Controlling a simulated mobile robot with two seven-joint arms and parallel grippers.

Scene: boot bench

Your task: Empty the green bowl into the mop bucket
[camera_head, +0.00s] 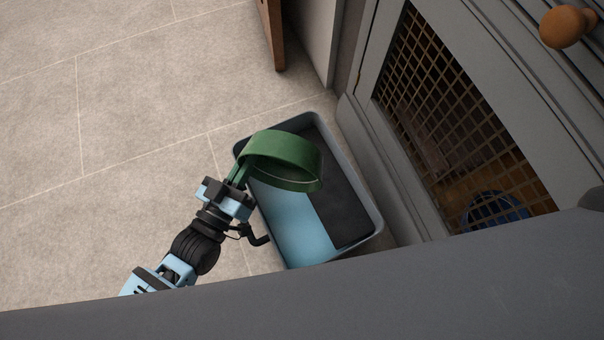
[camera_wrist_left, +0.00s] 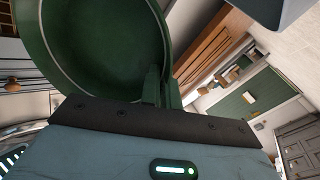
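The green bowl (camera_head: 283,152) is tipped on its side above the mop bucket. Its far wall and rim show in the head view; whether anything is inside cannot be told. My left gripper (camera_head: 238,178) is shut on the bowl's left edge. In the left wrist view the bowl (camera_wrist_left: 95,45) fills the upper left, a broad dark green face with a pale curved line, close to the gripper (camera_wrist_left: 155,88). The mop bucket (camera_head: 374,222) is a grey-blue rectangular tub on the floor, with a light blue area and a dark area inside. My right gripper is not in view.
A grey cabinet with a lattice door (camera_head: 440,120) stands close to the bucket's right side. A wooden post (camera_head: 272,35) is behind it. A dark grey surface (camera_head: 300,305) crosses the front. The tiled floor (camera_head: 110,150) at left is clear.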

